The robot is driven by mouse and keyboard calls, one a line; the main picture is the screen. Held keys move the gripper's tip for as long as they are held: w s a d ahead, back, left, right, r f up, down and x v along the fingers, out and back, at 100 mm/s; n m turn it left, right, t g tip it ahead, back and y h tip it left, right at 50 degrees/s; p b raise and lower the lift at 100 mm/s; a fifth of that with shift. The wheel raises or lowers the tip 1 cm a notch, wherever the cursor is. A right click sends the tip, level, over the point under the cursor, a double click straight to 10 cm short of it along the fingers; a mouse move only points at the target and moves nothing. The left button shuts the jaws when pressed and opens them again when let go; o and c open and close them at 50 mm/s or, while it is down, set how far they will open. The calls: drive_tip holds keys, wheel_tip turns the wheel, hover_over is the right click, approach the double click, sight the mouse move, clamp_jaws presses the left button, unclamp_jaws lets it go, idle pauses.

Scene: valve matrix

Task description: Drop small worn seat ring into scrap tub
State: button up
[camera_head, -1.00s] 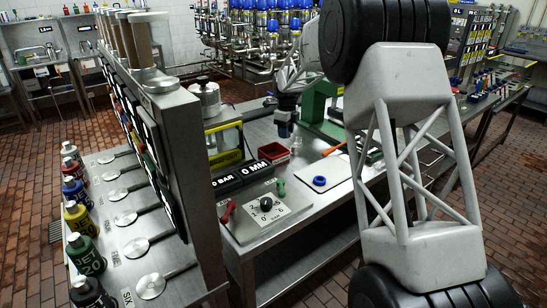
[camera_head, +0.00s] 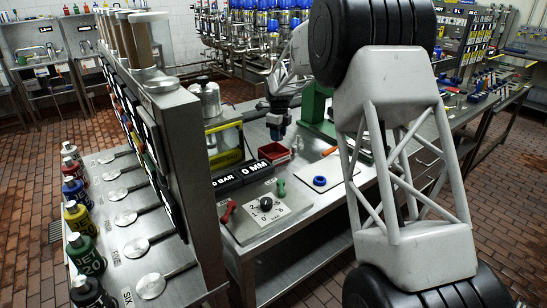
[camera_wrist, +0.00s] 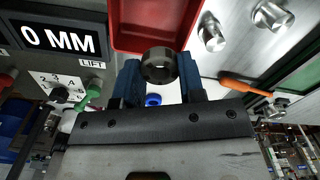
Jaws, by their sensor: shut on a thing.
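My gripper (camera_head: 278,128) hangs above the steel bench, close to the red scrap tub (camera_head: 273,152). In the wrist view its blue fingers (camera_wrist: 157,80) are shut on a small dark grey metal seat ring (camera_wrist: 158,65). The ring shows between the fingertips, with its hole partly facing the camera. The red tub (camera_wrist: 150,42) lies just beyond the ring in the wrist view, and the ring overlaps its near edge there. The ring is too small to make out in the head view.
A blue ring (camera_head: 320,181) lies on a pale board right of the tub. The 0 MM display (camera_head: 258,170) and a dial plate (camera_head: 266,205) stand at left. In the wrist view, metal cylindrical parts (camera_wrist: 271,17) and an orange-handled tool (camera_wrist: 245,86) lie at right.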

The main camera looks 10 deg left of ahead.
sight(278, 144)
drive_tip(key=shift+f, duration=2.35)
drive_tip(key=o, duration=1)
drive_tip(key=shift+r, duration=3.95)
